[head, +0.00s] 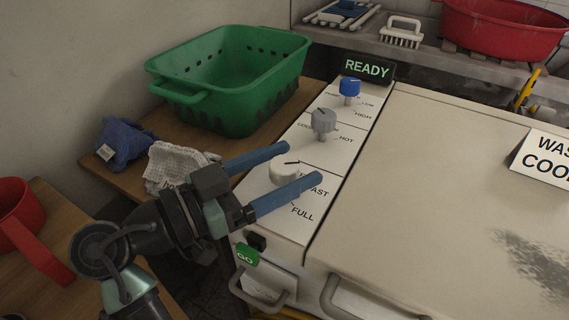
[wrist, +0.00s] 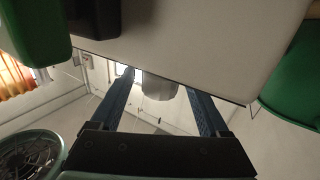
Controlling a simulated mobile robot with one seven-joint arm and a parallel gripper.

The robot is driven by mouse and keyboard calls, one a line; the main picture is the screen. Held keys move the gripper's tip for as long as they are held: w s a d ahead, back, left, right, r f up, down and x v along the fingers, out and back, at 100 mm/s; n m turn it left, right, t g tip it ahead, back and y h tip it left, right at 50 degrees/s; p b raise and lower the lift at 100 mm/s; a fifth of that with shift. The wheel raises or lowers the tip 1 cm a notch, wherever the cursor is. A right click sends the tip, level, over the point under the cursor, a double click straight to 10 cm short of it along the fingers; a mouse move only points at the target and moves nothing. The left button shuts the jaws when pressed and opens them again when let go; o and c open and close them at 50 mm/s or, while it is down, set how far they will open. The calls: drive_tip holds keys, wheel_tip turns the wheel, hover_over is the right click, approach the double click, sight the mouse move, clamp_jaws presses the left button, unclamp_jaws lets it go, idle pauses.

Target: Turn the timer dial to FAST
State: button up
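The timer dial (head: 284,168) is a white round knob at the near end of the washer's control panel (head: 270,205). A short dark mark is on its top, toward the far right side. The FAST label (head: 316,191) and FULL label (head: 303,213) are to its right, partly covered by a finger. My gripper (head: 302,162) is open, with one blue finger on the far side of the dial and one on the near side. In the wrist view a pale knob, apparently the dial (wrist: 160,87), shows between the spread fingers (wrist: 158,80). I cannot tell whether either finger touches it.
A grey knob (head: 323,124) and a blue knob (head: 349,88) stand farther up the panel, below a READY display (head: 367,69). A green GO button (head: 246,255) is at the front. A green basket (head: 232,100) and cloths (head: 174,166) lie left. The washer lid (head: 440,190) is right.

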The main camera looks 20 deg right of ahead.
sight(272, 174)
drive_tip(key=a, duration=0.4)
drive_tip(key=s+a+p, duration=0.1)
drive_tip(key=a, duration=0.2)
drive_tip(key=shift+s+a, duration=0.1)
drive_tip(key=shift+a, duration=0.15)
idle(0.4)
